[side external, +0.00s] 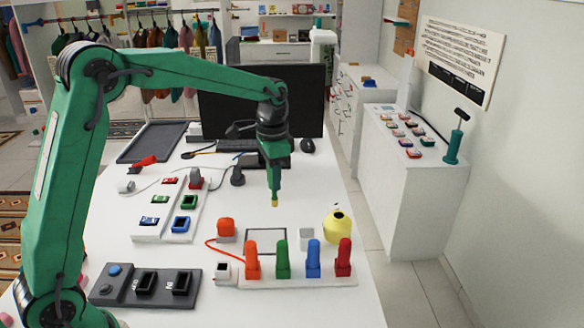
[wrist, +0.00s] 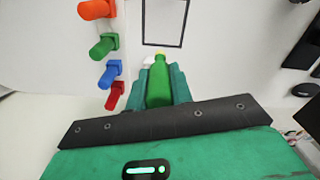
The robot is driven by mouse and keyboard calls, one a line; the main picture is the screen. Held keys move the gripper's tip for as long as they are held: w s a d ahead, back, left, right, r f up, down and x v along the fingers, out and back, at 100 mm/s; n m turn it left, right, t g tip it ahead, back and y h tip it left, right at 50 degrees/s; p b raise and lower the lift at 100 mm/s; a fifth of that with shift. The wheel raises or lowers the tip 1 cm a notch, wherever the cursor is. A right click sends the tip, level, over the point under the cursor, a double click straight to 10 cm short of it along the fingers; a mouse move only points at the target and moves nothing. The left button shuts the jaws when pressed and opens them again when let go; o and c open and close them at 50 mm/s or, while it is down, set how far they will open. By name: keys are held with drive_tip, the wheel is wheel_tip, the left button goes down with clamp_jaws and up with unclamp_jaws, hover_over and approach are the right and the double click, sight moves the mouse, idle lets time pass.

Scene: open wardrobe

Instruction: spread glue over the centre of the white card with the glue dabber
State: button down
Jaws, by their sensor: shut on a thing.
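The white card (side external: 266,236) lies flat on the white table, seen as a pale square with a black outline. In the wrist view the card (wrist: 166,22) is at the top, partly cut off. My gripper (side external: 275,178) points down and is shut on the glue dabber (wrist: 160,88), a green body with a yellow tip. The dabber is upright, with its tip (side external: 275,203) in the air, apart from the card. In the wrist view the tip appears just below the card's lower outline. The exact height above the card is hard to tell.
A rack (side external: 300,280) with orange, green, blue and red upright pieces stands in front of the card. A yellow pot (side external: 338,226) is to the right, an orange block (side external: 226,229) to the left. A monitor (side external: 262,100) stands behind.

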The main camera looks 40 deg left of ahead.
drive_tip(key=shift+w+a+f+m, duration=0.1)
drive_tip(key=shift+w+f+m, duration=0.25)
drive_tip(key=shift+f+m, duration=0.35)
drive_tip(key=shift+w+a+f+m, duration=0.1)
drive_tip(key=shift+w+f+m, duration=0.2)
drive_tip(key=shift+f+m, duration=0.35)
drive_tip(key=shift+w+a+f+m, duration=0.1)
drive_tip(key=shift+w+f+m, duration=0.3)
drive_tip(key=shift+f, duration=0.45)
drive_tip(key=shift+f, duration=0.15)
